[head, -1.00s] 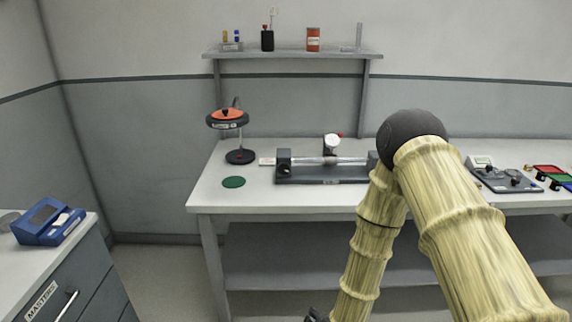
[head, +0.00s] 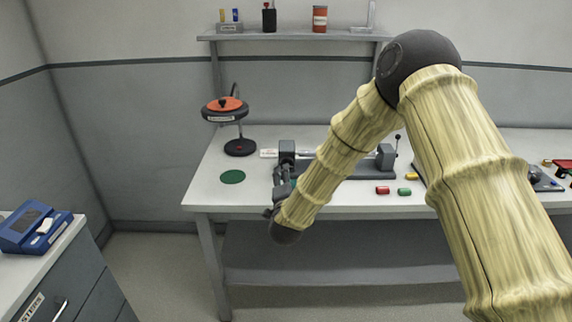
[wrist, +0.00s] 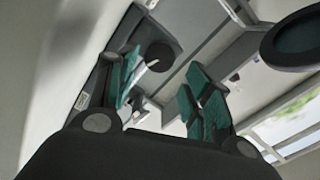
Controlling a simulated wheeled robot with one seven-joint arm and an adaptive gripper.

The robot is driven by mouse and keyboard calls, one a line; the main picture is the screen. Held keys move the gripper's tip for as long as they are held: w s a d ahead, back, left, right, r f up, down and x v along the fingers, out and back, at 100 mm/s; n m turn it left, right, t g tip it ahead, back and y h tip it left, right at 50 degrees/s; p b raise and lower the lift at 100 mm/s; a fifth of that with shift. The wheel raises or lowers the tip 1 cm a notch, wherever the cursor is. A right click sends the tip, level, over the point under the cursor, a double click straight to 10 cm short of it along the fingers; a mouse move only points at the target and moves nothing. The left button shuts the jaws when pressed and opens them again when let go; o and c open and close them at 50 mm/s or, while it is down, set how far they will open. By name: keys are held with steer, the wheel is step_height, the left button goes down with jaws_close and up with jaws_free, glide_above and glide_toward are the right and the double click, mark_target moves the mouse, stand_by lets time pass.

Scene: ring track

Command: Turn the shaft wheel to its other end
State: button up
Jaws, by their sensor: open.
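A black-rimmed wheel with an orange top (head: 225,104) stands on a thin post with a round black base at the left of the table (head: 330,203). A label is on its rim, too small to read. My gripper (head: 282,184) is right of the wheel stand and lower in the head view, in front of the left end of a dark bench fixture with a horizontal shaft (head: 287,151). In the wrist view my gripper (wrist: 160,98) is open, its teal pads apart with nothing held between them. My arm hides part of the fixture.
A green disc (head: 232,177) lies flat near the table's left edge. A shelf (head: 290,36) holds small items above. A blue device (head: 34,228) sits on the left cabinet.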

steer(key=w, duration=0.6)
steer(key=shift+w+d+r+p, duration=0.1)
steer(key=shift+w+p, duration=0.15)
steer(key=shift+p, duration=0.1)
steer(key=shift+w+r, duration=0.2)
steer(key=shift+w, duration=0.05)
steer(key=shift+w+f, duration=0.3)
steer(key=shift+w, duration=0.45)
steer(key=shift+r, duration=0.1)
steer(key=shift+c, duration=0.3)
steer(key=c, duration=0.7)
